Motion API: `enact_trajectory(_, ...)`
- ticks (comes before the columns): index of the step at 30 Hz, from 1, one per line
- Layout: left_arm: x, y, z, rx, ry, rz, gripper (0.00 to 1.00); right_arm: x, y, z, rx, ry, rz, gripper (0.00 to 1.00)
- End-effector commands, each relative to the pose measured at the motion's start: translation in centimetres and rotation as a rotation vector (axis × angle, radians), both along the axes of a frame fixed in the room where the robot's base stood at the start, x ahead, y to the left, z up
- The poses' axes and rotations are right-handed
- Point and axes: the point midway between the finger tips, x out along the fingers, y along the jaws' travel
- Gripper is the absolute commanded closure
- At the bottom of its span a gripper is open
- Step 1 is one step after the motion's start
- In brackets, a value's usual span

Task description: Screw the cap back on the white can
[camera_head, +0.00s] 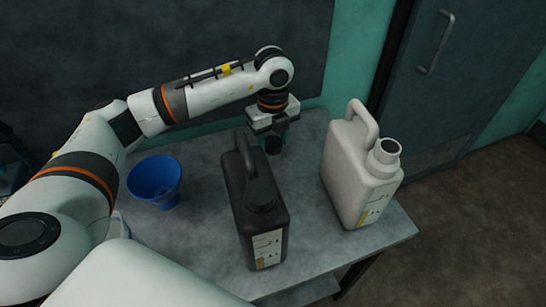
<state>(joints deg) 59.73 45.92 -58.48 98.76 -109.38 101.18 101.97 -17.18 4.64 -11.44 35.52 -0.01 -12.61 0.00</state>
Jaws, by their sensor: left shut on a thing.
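The white can (350,175) stands upright on the right part of the table, its handle at the top. Its round neck (385,151) is bare and open. My left gripper (272,135) points down at the back of the table, to the left of the white can and apart from it. It is shut on a small dark round piece that looks like the cap (273,146); the fingers partly hide it, and I cannot tell whether it touches the table. My right gripper is out of view.
A black can (262,222) with its cap on stands upright in the middle of the grey table (205,243), between my left gripper and the front. A blue funnel-like cup (155,181) stands at the left. The table's right edge is close to the white can.

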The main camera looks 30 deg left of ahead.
Motion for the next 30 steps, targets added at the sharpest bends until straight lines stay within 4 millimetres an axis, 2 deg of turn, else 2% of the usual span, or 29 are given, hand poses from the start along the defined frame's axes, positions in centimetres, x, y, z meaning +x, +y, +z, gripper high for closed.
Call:
enact_trajectory(3,0.1,0.0,2.5,-0.001,-0.004,0.000,0.74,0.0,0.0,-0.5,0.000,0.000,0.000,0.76)
enact_trajectory(6,0.1,0.0,4.2,0.000,-0.004,0.001,0.74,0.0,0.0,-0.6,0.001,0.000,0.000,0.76)
enact_trajectory(12,0.0,0.0,6.2,0.000,0.000,0.001,0.74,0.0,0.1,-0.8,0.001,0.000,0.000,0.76)
enact_trajectory(26,0.0,0.0,6.8,0.000,0.001,0.001,0.74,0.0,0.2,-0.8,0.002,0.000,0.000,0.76)
enact_trajectory(30,0.0,0.0,6.8,0.000,0.001,0.001,0.74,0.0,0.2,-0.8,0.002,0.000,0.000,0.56)
